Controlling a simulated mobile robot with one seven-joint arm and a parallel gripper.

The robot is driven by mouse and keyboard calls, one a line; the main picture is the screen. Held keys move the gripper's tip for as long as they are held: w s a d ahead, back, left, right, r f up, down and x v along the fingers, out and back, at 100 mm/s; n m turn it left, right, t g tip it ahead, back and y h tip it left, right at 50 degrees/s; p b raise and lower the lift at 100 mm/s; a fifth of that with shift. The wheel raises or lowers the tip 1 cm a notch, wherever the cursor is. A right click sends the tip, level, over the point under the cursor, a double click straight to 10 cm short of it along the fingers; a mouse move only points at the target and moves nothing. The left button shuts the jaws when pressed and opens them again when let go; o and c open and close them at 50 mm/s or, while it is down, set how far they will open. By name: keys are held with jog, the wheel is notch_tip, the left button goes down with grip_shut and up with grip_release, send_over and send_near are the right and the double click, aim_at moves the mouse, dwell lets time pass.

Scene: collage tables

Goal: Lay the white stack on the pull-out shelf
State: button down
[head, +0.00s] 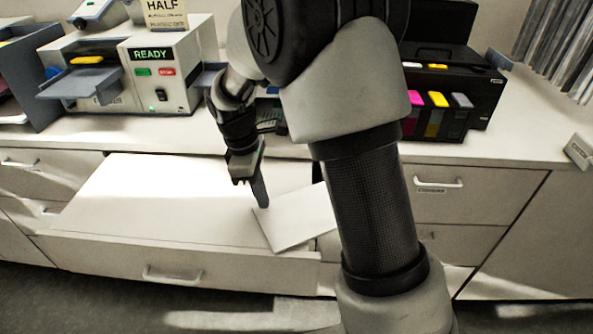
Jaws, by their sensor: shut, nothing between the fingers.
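My arm hides the stack's right end. The shelf is pulled out below the counter and its front has a handle. My gripper (262,203) points down at the stack's left corner. Its fingers are shut with nothing between them. I cannot tell whether the fingertips touch the stack.
A machine with a READY display (150,55) stands on the counter at the left. A black printer with colored cartridges (438,98) stands behind my arm at the right. The left part of the shelf is clear. A closed drawer (440,190) is at the right.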

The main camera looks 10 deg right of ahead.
jog(key=shift+d+f, duration=0.2)
jog(key=shift+d, duration=0.2)
send_near(302, 214)
jog(key=d+f, duration=0.4)
jog(key=f, duration=0.1)
jog(key=shift+s+f+p, duration=0.1)
jog(key=shift+s+p, duration=0.05)
jog(key=shift+p, duration=0.2)
jog(key=shift+f, duration=0.75)
jog(key=shift+s+f, duration=0.15)
